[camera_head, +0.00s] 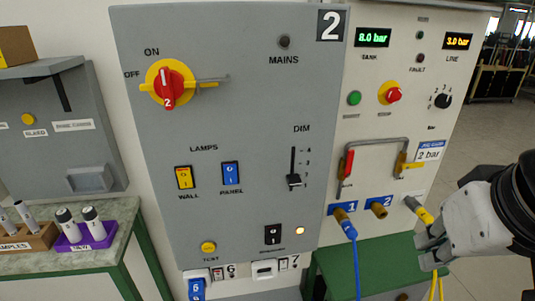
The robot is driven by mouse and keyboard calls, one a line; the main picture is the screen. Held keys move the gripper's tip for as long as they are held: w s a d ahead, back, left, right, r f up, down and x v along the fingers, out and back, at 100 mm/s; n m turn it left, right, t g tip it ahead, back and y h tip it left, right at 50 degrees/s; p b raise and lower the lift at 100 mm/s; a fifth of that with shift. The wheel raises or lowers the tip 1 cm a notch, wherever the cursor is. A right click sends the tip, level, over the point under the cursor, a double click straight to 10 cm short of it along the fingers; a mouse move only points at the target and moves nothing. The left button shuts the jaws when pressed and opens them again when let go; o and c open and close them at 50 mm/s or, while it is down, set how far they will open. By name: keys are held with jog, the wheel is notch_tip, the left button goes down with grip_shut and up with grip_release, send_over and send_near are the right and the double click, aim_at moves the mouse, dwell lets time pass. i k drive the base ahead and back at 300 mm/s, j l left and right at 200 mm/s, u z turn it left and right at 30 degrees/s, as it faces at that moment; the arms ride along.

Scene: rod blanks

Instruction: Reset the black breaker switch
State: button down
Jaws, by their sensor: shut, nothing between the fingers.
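The black breaker switch (272,235) is a small black rocker low on the grey panel (240,130). The label under the switch is too small to read, and the exact rocker position is hard to tell. My gripper (424,251) is at the lower right, in front of the cream panel's lower right side. It is shut and empty, well to the right of the switch and apart from it.
A red rotary handle (169,86), yellow wall switch (184,177), blue panel switch (231,173) and dimmer slider (294,181) share the grey panel. A blue hose (350,232) and yellow-ended connector (424,215) lie between the switch and my gripper. A green bench (385,262) is below.

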aim_at(273, 233)
jog(key=k+l, duration=0.1)
jog(key=l, duration=0.25)
jog(key=k+l, duration=0.1)
jog(key=l, duration=0.2)
jog(key=k+l, duration=0.1)
jog(key=l, duration=0.25)
jog(key=k+l, duration=0.1)
jog(key=l, duration=0.25)
